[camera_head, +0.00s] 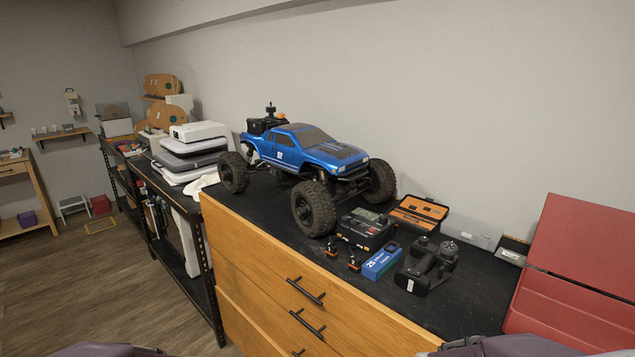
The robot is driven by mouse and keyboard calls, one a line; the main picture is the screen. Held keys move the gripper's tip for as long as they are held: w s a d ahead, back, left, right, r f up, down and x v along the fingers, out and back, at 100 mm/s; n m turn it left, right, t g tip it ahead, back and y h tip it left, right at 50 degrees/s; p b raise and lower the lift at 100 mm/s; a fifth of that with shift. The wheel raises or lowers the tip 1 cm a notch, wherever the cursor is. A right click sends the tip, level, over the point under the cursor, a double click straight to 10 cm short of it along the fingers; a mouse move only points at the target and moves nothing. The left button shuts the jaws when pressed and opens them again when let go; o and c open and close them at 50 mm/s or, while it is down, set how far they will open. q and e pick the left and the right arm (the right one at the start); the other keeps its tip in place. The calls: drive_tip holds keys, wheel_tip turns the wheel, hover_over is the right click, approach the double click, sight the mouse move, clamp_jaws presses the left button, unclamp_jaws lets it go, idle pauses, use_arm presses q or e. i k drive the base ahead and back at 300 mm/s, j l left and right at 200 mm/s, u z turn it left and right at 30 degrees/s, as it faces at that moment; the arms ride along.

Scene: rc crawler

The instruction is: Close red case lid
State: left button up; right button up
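A red case (565,305) sits at the far right end of the black countertop, cut off by the right picture edge. Its red lid (588,240) stands raised and leans back toward the wall, with a dark seam between lid and lower part. The inside of the case is not clearly visible. Parts of my own arms show only at the bottom edge, in front of the counter and below the case. Neither gripper's fingertips can be seen.
The black countertop (465,315) tops a wooden drawer cabinet (260,265). A blue truck (305,150), black controller (427,265), blue box (382,261), charger (366,228) and open orange-lined case (418,212) stand left of the red case. Bare countertop lies in front of it.

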sight(593, 245)
drive_tip(key=z, duration=1.8)
drive_tip(key=l+u, duration=0.15)
drive_tip(key=l, duration=1.35)
drive_tip(key=i+l, duration=0.2)
drive_tip(key=l, duration=0.15)
drive_tip(key=i+l+u, duration=0.1)
drive_tip(key=l, duration=0.3)
drive_tip(key=i+l, duration=0.25)
drive_tip(key=i+l+u, duration=0.15)
drive_tip(key=l, duration=0.35)
drive_tip(key=i+l, duration=0.35)
drive_tip(key=i+j+u, duration=0.05)
drive_tip(key=i, duration=0.05)
